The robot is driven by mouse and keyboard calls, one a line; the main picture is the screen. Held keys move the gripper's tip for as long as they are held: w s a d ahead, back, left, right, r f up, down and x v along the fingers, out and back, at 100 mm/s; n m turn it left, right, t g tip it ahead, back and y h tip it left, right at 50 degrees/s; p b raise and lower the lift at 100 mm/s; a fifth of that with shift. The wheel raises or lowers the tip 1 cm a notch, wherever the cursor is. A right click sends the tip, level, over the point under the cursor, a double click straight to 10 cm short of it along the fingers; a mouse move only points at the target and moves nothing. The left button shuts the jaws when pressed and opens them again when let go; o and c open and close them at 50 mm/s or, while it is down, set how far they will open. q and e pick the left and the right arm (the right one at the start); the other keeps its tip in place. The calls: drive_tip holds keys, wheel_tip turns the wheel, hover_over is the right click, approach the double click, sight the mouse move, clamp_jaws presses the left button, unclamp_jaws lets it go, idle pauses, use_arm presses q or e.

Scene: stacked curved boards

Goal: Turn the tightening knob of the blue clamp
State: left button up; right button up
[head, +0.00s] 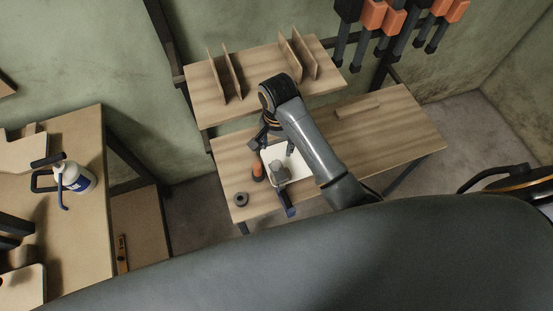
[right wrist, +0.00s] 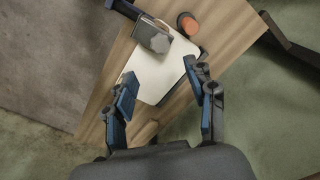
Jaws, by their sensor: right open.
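The blue clamp (head: 289,208) sits at the front edge of the wooden workbench, over a pale board (head: 297,166). Its grey block-like part (head: 281,174) rests above the board; I cannot tell the tightening knob apart clearly. In the right wrist view the clamp's blue end (right wrist: 122,7) is cut by the top edge, with the grey part (right wrist: 156,39) beside it. My right gripper (head: 272,146) is open and empty over the board's far side, apart from the clamp. Its two fingers (right wrist: 163,90) straddle the board in the right wrist view. My left gripper is not visible.
An orange-topped object (head: 258,171) stands left of the board, and a dark ring (head: 241,199) lies near the bench's left corner. A shelf (head: 205,80) with upright thin boards is behind. The bench's right side (head: 395,125) is mostly clear. Orange-black clamps (head: 380,17) hang on the wall.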

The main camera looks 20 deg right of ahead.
sight(276, 164)
wheel_tip(276, 164, down, 11)
drive_tip(key=shift+r+p, duration=0.15)
drive_tip(key=shift+p, duration=0.55)
drive_tip(key=shift+c, duration=0.4)
drive_tip(key=c, duration=1.1)
